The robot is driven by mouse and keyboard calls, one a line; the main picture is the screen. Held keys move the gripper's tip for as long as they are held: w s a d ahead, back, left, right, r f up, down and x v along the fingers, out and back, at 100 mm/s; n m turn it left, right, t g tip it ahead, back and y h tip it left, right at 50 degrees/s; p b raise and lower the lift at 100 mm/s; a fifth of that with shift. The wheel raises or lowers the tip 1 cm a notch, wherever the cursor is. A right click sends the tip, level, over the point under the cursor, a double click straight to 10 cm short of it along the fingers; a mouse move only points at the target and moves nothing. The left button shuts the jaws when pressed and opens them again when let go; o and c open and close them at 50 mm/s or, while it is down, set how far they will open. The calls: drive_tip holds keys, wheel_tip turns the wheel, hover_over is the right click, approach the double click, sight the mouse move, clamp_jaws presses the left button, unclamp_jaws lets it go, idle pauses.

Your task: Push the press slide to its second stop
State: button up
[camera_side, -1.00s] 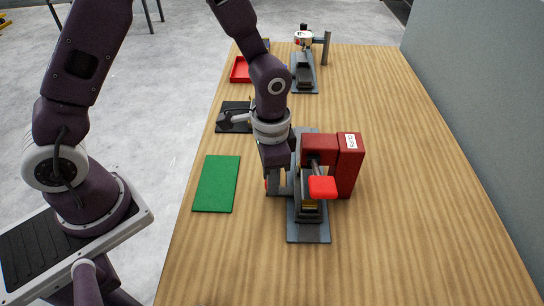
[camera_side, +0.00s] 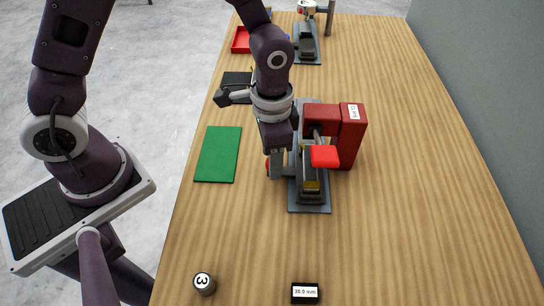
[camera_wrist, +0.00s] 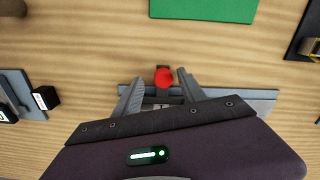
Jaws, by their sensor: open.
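The press (camera_side: 349,135) has a red frame with a white label and a red pad (camera_side: 324,156) on its front. It stands on a grey base (camera_side: 309,207) with a dark slide (camera_side: 311,188) under the pad. My gripper (camera_side: 272,170) is low at the left side of the press. In the wrist view my gripper (camera_wrist: 160,90) is open, its grey fingers on either side of a round red knob (camera_wrist: 164,77). I cannot tell whether a finger touches the knob. My wrist hides part of the base, and the slide's stops cannot be made out.
A green mat (camera_side: 218,154) lies left of the press. A black tray (camera_side: 235,87), a red tray (camera_side: 241,40) and another grey-based device (camera_side: 307,43) are farther back. A cylinder marked 3 (camera_side: 205,284) and a black "30.0 mm" block (camera_side: 305,293) stand in front. The table's right side is clear.

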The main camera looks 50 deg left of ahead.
wheel_tip(320, 180, up, 6)
drive_tip(key=shift+r, duration=0.25)
drive_tip(key=s+a+r+n+t, duration=0.2)
drive_tip(key=s+a+r+n, duration=0.1)
drive_tip(key=s+a+r, duration=0.2)
drive_tip(key=s+a+r+n+t, duration=0.3)
drive_tip(key=s+a+r, duration=0.2)
drive_tip(key=s+r, duration=0.4)
drive_tip(key=shift+r+t, duration=0.3)
drive_tip(key=shift+r, duration=0.55)
